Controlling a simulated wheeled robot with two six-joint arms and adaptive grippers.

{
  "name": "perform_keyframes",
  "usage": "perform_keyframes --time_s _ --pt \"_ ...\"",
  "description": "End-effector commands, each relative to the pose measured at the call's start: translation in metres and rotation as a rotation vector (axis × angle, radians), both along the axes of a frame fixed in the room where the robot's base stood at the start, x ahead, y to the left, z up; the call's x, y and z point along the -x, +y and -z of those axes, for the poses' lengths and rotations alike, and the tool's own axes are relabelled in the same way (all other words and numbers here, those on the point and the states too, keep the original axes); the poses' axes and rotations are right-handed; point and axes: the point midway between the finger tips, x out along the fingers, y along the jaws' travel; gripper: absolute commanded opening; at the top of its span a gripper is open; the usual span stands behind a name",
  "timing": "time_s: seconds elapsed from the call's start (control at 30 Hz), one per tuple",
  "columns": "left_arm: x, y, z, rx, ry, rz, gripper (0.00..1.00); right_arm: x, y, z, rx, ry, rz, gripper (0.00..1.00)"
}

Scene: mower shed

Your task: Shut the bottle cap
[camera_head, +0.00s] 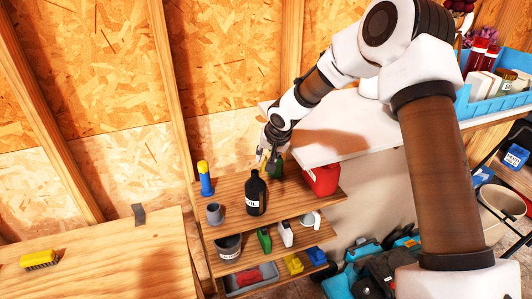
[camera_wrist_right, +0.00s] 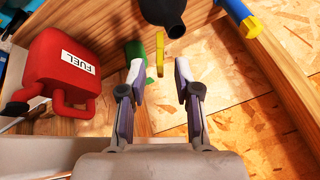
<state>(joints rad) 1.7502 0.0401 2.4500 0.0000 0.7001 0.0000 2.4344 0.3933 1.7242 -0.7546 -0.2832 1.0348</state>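A black bottle (camera_head: 255,197) with a white label stands upright on the top shelf. In the right wrist view its dark neck and mouth (camera_wrist_right: 176,29) show at the top edge. A thin yellow piece (camera_wrist_right: 159,54), which looks like the bottle's cap, stands beside the mouth; whether it is joined to the bottle I cannot tell. My right gripper (camera_wrist_right: 159,76) is open and empty, with the yellow piece just beyond and between its fingertips, apart from them. In the head view the right gripper (camera_head: 264,158) is just above and behind the bottle. My left gripper is out of view.
A red fuel can (camera_head: 322,180) and a green item (camera_wrist_right: 134,52) stand near the gripper. A blue bottle with yellow top (camera_head: 205,178) and a grey cup (camera_head: 214,214) stand left of the black bottle. A white tabletop (camera_head: 345,137) juts out at right.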

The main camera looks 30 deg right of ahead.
Motion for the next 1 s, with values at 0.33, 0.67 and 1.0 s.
perform_keyframes --time_s 0.33,0.67,1.0 --pt "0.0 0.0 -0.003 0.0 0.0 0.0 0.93 -0.003 0.0 0.008 -0.001 -0.001 0.0 0.22" --pt "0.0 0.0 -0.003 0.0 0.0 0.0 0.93 -0.003 0.0 0.008 0.0 0.0 -0.001 0.0" --pt "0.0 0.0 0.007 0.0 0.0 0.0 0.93 -0.007 0.004 0.009 0.065 0.045 -0.002 0.0"
